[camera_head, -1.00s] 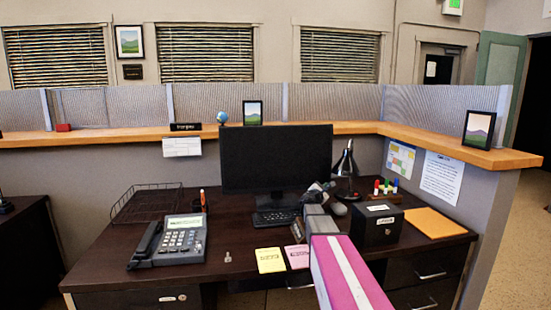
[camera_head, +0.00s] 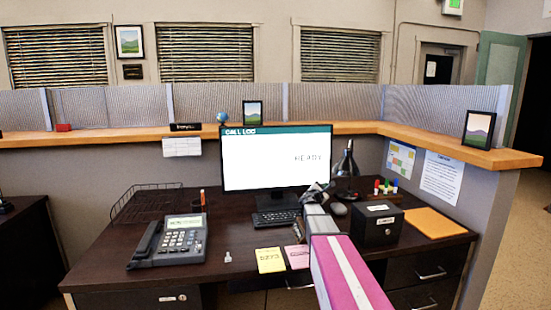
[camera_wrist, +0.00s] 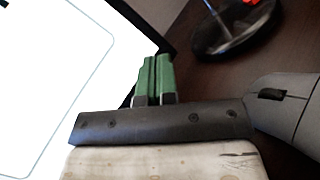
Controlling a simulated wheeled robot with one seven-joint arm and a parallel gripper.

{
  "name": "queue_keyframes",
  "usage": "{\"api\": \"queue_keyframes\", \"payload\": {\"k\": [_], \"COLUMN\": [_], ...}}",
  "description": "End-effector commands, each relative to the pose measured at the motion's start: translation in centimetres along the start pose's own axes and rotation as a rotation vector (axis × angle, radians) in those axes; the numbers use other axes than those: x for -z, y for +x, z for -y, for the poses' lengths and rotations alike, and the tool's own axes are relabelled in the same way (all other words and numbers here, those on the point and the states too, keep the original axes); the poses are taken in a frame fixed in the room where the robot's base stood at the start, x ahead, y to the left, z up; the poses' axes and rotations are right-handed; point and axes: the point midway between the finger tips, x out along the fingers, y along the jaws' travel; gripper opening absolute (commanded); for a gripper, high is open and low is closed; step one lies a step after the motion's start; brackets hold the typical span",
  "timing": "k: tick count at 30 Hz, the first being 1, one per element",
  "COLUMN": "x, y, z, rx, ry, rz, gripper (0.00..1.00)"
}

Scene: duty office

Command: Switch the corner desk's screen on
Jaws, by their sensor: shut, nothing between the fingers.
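The corner desk's screen (camera_head: 276,165) is lit in the head view. It shows a teal bar reading "CALL LOG" and dark text like "READY" on white. Its bright face also fills the left of the wrist view (camera_wrist: 60,70). My gripper (camera_wrist: 155,62) has its green fingers together and empty, beside the screen's dark lower edge. In the head view my gripper (camera_head: 322,190) is small, at the screen's lower right corner. I cannot tell whether the fingertips touch the screen.
The desk lamp (camera_head: 347,168) stands right of the screen, its round base near my fingers. A mouse (camera_wrist: 285,105) lies close to my gripper. The keyboard (camera_head: 275,217), phone (camera_head: 172,240) and black box (camera_head: 378,225) stand around.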

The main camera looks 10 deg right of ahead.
Motion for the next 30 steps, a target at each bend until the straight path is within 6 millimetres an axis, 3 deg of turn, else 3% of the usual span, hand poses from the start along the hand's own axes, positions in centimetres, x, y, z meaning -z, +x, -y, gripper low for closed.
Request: {"api": "queue_keyframes", "payload": {"k": [17,30], "x": [-0.6,-2.3], "y": [-0.8,-3.2], "z": [0.6,2.3], "rx": [0.000,0.000], "ry": [0.000,-0.001], "rz": [0.000,0.000], "gripper": [0.00,0.00]}}
